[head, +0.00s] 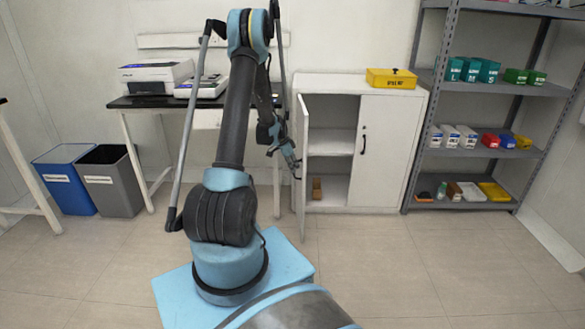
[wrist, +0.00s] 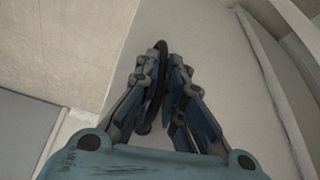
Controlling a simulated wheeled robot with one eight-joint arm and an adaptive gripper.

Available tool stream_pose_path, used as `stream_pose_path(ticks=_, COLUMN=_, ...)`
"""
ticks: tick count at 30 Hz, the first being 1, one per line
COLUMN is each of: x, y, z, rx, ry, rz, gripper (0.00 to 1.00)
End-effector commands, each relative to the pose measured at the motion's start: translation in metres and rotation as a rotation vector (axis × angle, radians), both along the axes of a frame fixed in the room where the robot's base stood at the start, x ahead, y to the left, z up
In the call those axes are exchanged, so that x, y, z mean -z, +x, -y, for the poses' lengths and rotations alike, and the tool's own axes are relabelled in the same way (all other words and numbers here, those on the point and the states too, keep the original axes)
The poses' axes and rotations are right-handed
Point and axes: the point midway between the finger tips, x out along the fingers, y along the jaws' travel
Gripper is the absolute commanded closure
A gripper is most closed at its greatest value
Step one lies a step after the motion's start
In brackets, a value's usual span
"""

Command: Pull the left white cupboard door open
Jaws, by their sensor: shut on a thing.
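The white cupboard (head: 332,84) stands against the back wall. Its left door (head: 302,180) is swung wide open toward me, seen nearly edge-on, and the inside shows a shelf. Its right door (head: 385,150) is closed. My gripper (head: 296,165) is at the left door's outer side. In the wrist view my gripper (wrist: 168,75) is shut on the dark curved handle (wrist: 156,88) of the left door (wrist: 222,75), which passes between the fingers. The fingertips partly hide the handle.
A small brown object (head: 317,188) sits on the cupboard floor. A yellow box (head: 391,78) is on top. A grey shelf rack (head: 480,150) stands right. A black-topped table (head: 150,102), blue bin (head: 66,178) and grey bin (head: 110,180) are left. Floor before the cupboard is clear.

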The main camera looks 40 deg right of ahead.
Motion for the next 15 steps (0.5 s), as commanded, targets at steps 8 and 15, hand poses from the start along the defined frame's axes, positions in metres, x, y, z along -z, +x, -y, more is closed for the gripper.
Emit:
stream_pose_path(ticks=8, x=0.0002, y=-0.0023, z=-0.0007, rx=0.004, ry=0.003, rz=-0.003, gripper=1.0)
stream_pose_path(ticks=15, x=0.0003, y=-0.0028, z=0.0001, rx=0.005, ry=0.003, rz=-0.003, gripper=0.78)
